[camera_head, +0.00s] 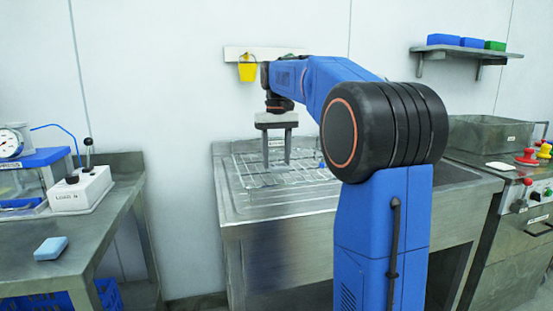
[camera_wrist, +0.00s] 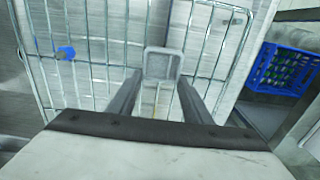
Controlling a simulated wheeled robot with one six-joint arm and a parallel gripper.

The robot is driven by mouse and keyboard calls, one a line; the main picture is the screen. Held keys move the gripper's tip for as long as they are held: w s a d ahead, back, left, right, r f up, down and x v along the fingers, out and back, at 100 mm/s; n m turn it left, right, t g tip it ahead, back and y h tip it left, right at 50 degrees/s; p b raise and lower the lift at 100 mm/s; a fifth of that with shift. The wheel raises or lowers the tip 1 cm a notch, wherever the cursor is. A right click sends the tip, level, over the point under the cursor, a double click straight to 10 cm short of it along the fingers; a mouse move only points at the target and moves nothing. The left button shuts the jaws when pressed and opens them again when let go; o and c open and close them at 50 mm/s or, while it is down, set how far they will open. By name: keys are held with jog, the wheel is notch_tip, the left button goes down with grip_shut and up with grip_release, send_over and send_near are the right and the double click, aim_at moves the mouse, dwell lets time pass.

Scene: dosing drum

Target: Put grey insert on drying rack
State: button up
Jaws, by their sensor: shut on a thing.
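The grey insert (camera_wrist: 163,64), a small square frame with an open middle, shows between the fingertips in the wrist view. My gripper (camera_head: 277,163) is shut on it, and it also shows in the wrist view (camera_wrist: 156,80). The insert cannot be made out clearly in the head view. The drying rack (camera_head: 310,175) is a wire grid on the steel drainer top, and its wires (camera_wrist: 109,65) fill much of the wrist view. My gripper points down over the rack's left part. I cannot tell whether the insert touches the wires.
A small blue piece (camera_wrist: 66,52) shows at the rack wires. A yellow bucket (camera_head: 247,71) hangs on the wall behind. A blue crate (camera_wrist: 284,70) stands lower, beside the drainer. A blue sponge (camera_head: 50,248) lies on the left table. A steel basin (camera_head: 490,133) is at right.

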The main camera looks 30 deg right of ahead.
jog(key=o, duration=1.1)
notch_tip(320, 180, up, 12)
jog(key=shift+r, duration=0.1)
dwell(0.5)
